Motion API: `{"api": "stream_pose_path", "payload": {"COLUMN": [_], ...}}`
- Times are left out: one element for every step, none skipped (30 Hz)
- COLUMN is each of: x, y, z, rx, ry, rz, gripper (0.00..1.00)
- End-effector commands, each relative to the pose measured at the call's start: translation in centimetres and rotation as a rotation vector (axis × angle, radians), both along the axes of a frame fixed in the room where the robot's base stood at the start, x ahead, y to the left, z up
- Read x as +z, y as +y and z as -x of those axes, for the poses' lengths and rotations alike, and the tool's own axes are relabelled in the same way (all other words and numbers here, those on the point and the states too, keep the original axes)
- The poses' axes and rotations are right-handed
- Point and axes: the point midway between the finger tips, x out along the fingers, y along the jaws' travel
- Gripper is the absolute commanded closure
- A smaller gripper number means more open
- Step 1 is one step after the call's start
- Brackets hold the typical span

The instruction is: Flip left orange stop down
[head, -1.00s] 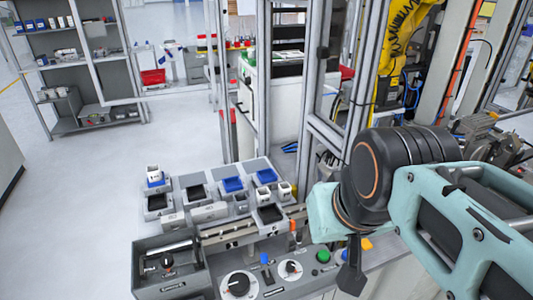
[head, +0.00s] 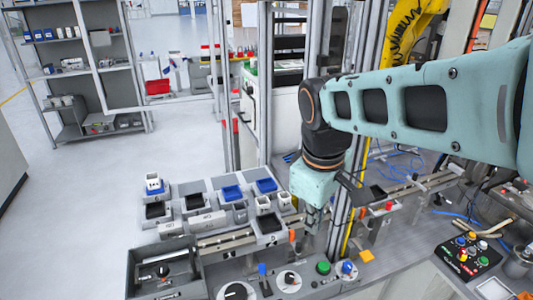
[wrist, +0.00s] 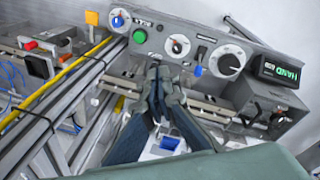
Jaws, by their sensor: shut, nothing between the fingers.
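The left orange stop (head: 292,236) shows in the head view as a small upright orange tab by the conveyor rail (head: 225,241), behind the dials. My gripper (head: 312,226) points down just to the right of it. A small gap seems to lie between them, but the depth is unclear. A second orange piece (head: 362,213) shows further right, beside the yellow post. In the wrist view my gripper (wrist: 161,82) is shut and empty over the rail, below the dials. I cannot make out the left orange stop there; the fingers may hide it.
A blue tab (head: 262,270) stands left of the white dial (head: 289,281); the green button (head: 323,268) is close in front of my gripper. Trays with blue and black inserts (head: 232,192) fill the left. A metal frame post (head: 340,200) rises close to the right.

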Motion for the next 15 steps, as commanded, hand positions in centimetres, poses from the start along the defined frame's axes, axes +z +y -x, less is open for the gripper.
{"api": "stream_pose_path", "payload": {"x": [-0.5,-0.7,-0.9,-1.0,-1.1,-1.3,-1.4,-1.5,-1.7,-1.8,-1.9,-2.1,-2.2,-2.2,-2.0], "y": [0.1,0.1,0.1,0.1,0.1,0.1,0.1,0.1,0.1,0.1,0.1,0.1,0.1,0.0,-0.2], "z": [-0.7,-1.0,-1.3,-1.6,-1.8,-2.2,-2.4,-2.6,-2.9,-3.1,-3.4,-3.6,-3.8,-4.0,-3.8], "rx": [0.047,0.071,0.102,0.124,0.144,0.171,0.189,0.207,0.231,0.247,0.265,0.288,0.304,0.309,0.286], "ry": [0.022,0.032,0.046,0.055,0.064,0.075,0.082,0.090,0.102,0.109,0.117,0.129,0.136,0.139,0.133], "rz": [0.027,0.040,0.058,0.071,0.084,0.099,0.110,0.122,0.136,0.147,0.159,0.174,0.185,0.188,0.173], "gripper": [1.00,1.00,1.00,1.00,1.00,1.00,1.00,1.00,1.00,1.00,1.00,1.00,1.00,1.00,1.00]}}
